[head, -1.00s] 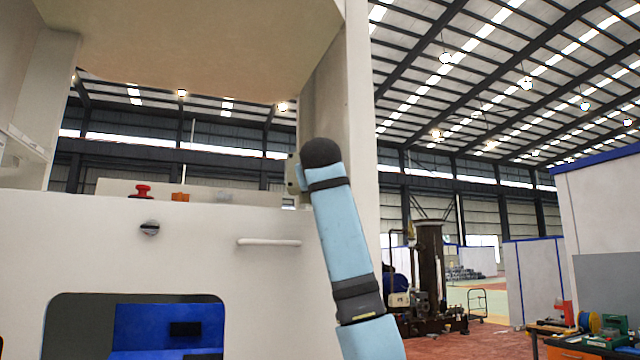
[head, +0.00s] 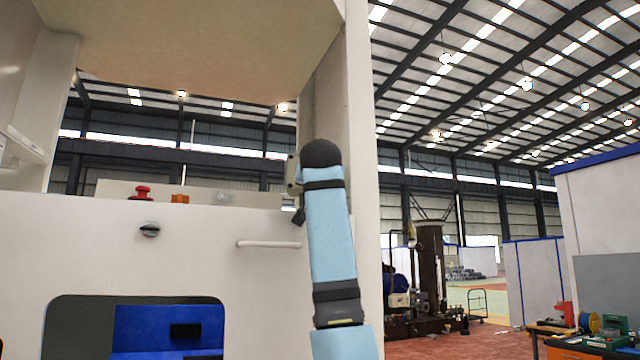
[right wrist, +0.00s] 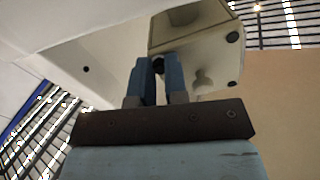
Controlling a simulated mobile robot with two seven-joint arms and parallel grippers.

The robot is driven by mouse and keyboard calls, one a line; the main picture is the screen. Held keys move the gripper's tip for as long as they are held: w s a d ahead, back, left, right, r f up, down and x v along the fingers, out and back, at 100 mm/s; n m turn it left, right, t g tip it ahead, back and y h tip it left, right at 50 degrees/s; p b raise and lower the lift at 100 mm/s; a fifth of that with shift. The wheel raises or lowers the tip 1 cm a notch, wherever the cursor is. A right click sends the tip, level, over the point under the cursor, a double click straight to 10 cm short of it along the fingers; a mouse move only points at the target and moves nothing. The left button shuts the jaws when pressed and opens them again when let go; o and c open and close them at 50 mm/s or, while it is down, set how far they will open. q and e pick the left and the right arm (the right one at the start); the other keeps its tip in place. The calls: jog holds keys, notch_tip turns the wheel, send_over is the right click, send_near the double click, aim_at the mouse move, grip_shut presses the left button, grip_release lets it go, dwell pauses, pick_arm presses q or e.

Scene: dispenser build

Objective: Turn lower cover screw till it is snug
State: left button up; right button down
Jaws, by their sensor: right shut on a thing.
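My right gripper (right wrist: 158,68) shows in the right wrist view, with its two blue fingers close together on a small dark round screw (right wrist: 159,66). The screw is mostly hidden between the fingertips. Past the fingers is a cream cover (right wrist: 195,85) with dark round screws at its corners, one upper (right wrist: 232,37) and one lower (right wrist: 232,84) in the picture. In the head view my light blue right arm reaches up beside the machine's post, and its gripper is hidden. My left gripper is in neither view.
A white machine (head: 100,245) with a bar handle (head: 268,244), a knob (head: 149,230) and a red button (head: 140,192) stands at the left. A blue part (head: 165,325) is inside its opening. A workbench (head: 575,340) with tools is at far right.

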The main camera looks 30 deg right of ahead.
jog(key=c, duration=1.1)
grip_release()
jog(key=shift+c, duration=0.2)
jog(key=shift+s+a+f, duration=0.1)
jog(key=shift+s+a, duration=0.1)
jog(key=shift+s, duration=0.1)
jog(key=b+v, duration=0.4)
jog(key=v, duration=0.9)
